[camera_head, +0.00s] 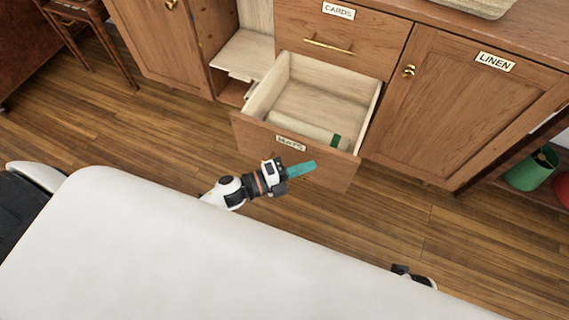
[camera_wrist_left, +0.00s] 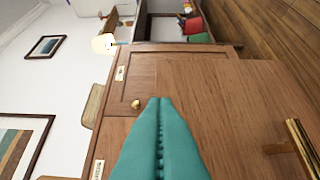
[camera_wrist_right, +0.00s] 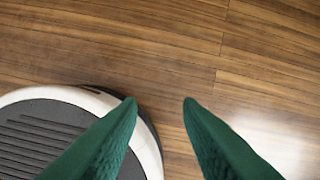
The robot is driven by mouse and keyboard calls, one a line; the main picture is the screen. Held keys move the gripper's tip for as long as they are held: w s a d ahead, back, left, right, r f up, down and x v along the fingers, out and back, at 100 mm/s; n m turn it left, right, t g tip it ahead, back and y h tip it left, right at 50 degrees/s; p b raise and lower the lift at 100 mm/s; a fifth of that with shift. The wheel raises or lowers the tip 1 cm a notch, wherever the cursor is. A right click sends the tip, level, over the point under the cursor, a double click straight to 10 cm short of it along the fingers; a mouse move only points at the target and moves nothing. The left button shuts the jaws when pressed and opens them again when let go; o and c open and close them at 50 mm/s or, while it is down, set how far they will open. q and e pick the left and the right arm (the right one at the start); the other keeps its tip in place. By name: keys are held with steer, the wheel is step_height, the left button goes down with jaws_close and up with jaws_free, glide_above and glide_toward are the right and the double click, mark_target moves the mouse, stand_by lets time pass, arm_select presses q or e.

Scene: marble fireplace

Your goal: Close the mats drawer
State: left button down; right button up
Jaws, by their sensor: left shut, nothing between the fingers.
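The mats drawer (camera_head: 340,169) is a wooden drawer pulled well out of the cabinet, below the cards drawer (camera_head: 315,46). A pale roll with a green band (camera_head: 300,126) lies inside behind the front panel. My left gripper (camera_head: 312,165) is shut and empty in front of the drawer front, pointing right; I cannot tell whether it touches. Its teal fingers also show together in the left wrist view (camera_wrist_left: 160,100). My right gripper (camera_wrist_right: 160,102) is open and empty above the floor, by my base.
The linen door (camera_head: 480,100), with a brass knob (camera_head: 409,71), is shut right of the drawer. An open compartment (camera_head: 245,55) is to the left. A green container (camera_head: 530,168) sits on a low shelf at right. Wooden floor (camera_head: 130,130) lies clear in front.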

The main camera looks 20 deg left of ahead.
mark_target(323, 151)
arm_select(q)
steer(key=shift+w, duration=1.75)
arm_select(e)
steer(key=shift+w+r, duration=0.2)
steer(key=shift+r, duration=0.4)
arm_select(q)
steer(key=shift+a, duration=0.1)
